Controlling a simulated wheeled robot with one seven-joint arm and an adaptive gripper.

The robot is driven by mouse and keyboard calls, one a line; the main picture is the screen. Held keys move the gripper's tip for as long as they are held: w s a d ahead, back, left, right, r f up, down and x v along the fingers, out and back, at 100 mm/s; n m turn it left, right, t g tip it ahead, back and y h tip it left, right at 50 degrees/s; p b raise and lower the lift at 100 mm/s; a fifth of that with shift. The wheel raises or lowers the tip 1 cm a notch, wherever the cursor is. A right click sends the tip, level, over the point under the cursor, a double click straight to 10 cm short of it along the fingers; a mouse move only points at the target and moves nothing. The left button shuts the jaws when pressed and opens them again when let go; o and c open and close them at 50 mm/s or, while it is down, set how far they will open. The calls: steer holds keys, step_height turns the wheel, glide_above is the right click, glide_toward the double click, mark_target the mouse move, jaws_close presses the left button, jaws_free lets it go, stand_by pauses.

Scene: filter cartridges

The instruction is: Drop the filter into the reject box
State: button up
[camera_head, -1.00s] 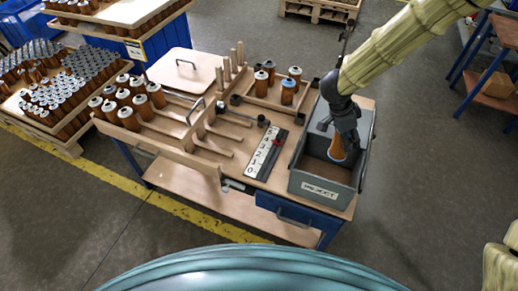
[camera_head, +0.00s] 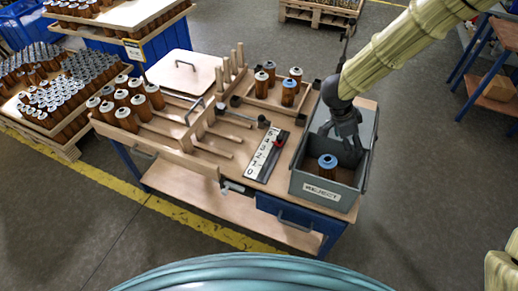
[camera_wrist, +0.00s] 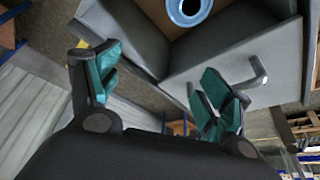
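The filter (camera_head: 328,164), an orange-brown cartridge with a blue ring top, stands in the grey reject box (camera_head: 322,197). Its blue ring top also shows in the wrist view (camera_wrist: 189,10), at the upper edge, with the box's grey wall (camera_wrist: 230,55) below it. My gripper (camera_head: 352,146) is over the box's right rear part, beside and apart from the filter. In the wrist view its teal-padded fingers (camera_wrist: 158,88) are spread wide with nothing between them.
The box sits on the right end of a wooden workbench. A numbered gauge board (camera_head: 265,154) lies left of the box. Cartridges stand in a rack (camera_head: 165,150) at left.

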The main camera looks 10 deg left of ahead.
steer(key=shift+r, duration=0.1)
steer(key=v, duration=1.1)
steer(key=shift+a+r, duration=0.25)
steer(key=shift+r, duration=0.1)
steer(key=shift+s, duration=0.1)
